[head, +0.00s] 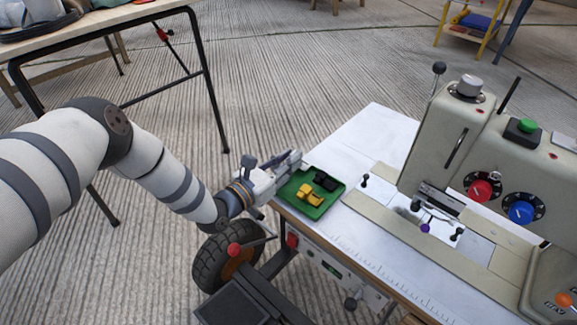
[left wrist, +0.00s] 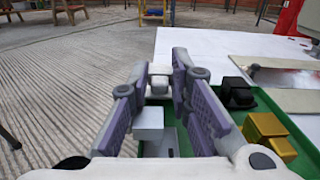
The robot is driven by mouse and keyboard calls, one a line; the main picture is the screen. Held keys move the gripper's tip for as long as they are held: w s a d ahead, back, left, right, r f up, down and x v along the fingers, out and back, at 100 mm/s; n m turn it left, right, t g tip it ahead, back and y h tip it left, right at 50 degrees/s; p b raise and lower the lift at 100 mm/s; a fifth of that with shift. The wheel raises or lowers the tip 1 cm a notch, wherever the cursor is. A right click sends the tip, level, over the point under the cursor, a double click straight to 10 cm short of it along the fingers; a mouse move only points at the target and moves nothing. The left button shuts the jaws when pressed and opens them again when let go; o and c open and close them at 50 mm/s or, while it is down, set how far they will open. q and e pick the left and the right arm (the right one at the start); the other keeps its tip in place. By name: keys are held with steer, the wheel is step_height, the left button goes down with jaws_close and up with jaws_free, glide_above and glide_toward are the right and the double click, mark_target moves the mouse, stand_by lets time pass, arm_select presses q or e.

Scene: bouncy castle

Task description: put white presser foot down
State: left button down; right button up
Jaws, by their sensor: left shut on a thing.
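My left gripper (head: 286,163) is at the left rim of a green tray (head: 333,204) on the white sewing table. In the left wrist view my left gripper (left wrist: 162,70) is shut on the white presser foot (left wrist: 149,120), a small pale blocky piece between the fingers. It overlaps the tray's left part in that view; whether it touches the tray I cannot tell. A yellow presser foot (head: 309,195) and a black presser foot (head: 325,181) lie in the tray. They also show in the wrist view, the yellow one (left wrist: 270,135) nearer than the black one (left wrist: 238,92). My right gripper is out of view.
The beige sewing machine (head: 440,150) with red and blue knobs stands right of the tray. Small dark-knobbed levers (head: 364,181) rise from the table. A wooden-topped table (head: 95,22) is at the upper left. The white tabletop (head: 375,135) behind the tray is clear.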

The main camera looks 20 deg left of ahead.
arm_select(q)
steer(key=shift+s+f, duration=0.2)
steer(key=shift+f, duration=0.25)
steer(key=c, duration=1.5)
jaws_free()
steer(key=shift+f, duration=0.1)
steer(key=shift+c, duration=0.2)
steer(key=shift+o, duration=0.3)
steer(key=shift+f, duration=0.1)
steer(key=shift+r, duration=0.2)
steer(key=p+v, duration=0.3)
steer(key=v, duration=0.8)
steer(key=shift+s+r+p, duration=0.2)
steer(key=shift+s+p, duration=0.1)
steer(key=shift+s, duration=0.05)
steer(key=shift+a, duration=0.15)
